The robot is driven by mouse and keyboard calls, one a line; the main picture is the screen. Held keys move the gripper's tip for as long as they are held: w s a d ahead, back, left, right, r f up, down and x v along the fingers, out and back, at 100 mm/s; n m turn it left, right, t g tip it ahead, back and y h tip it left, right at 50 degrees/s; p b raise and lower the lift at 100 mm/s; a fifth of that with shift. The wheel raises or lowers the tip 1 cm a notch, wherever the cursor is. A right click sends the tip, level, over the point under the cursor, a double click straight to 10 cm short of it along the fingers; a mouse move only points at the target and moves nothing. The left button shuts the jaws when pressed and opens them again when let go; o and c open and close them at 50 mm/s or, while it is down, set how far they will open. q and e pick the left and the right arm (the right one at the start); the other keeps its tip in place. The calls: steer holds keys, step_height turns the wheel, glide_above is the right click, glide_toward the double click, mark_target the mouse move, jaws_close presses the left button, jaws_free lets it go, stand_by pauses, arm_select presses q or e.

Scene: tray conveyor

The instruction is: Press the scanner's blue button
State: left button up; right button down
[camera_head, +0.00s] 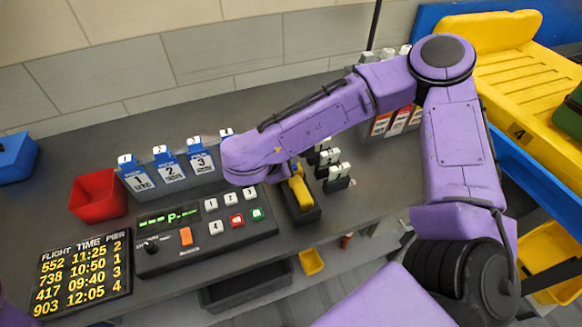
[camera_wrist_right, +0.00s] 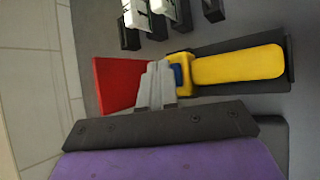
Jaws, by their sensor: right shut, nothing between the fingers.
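The yellow scanner (camera_head: 301,190) lies in a dark holder (camera_head: 312,214) on the grey counter, partly hidden by my right arm in the head view. In the right wrist view the scanner (camera_wrist_right: 238,65) points its head left, and its blue button (camera_wrist_right: 179,76) shows at the head end. My right gripper (camera_wrist_right: 155,86) is shut and empty, its fingers over the scanner's head right beside the button. I cannot tell whether they touch it. A flat red patch (camera_wrist_right: 114,84) fans out from the scanner's head. My left gripper is not in view.
Left of the scanner are a control panel (camera_head: 152,264) with keys, a flight board (camera_head: 60,283), a red bin (camera_head: 90,203) and numbered blue-white tags (camera_head: 170,170). Small white-topped stands (camera_head: 338,173) are close on the right. A yellow tray (camera_head: 500,65) stands far right.

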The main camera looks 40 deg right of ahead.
steer(key=shift+f+b, duration=0.35)
steer(key=shift+b, duration=0.15)
stand_by(0.7)
steer(key=shift+r, duration=0.15)
steer(key=shift+r+p, duration=0.35)
steer(key=shift+r, duration=0.35)
steer(key=shift+r+p, duration=1.35)
steer(key=shift+r, duration=1.15)
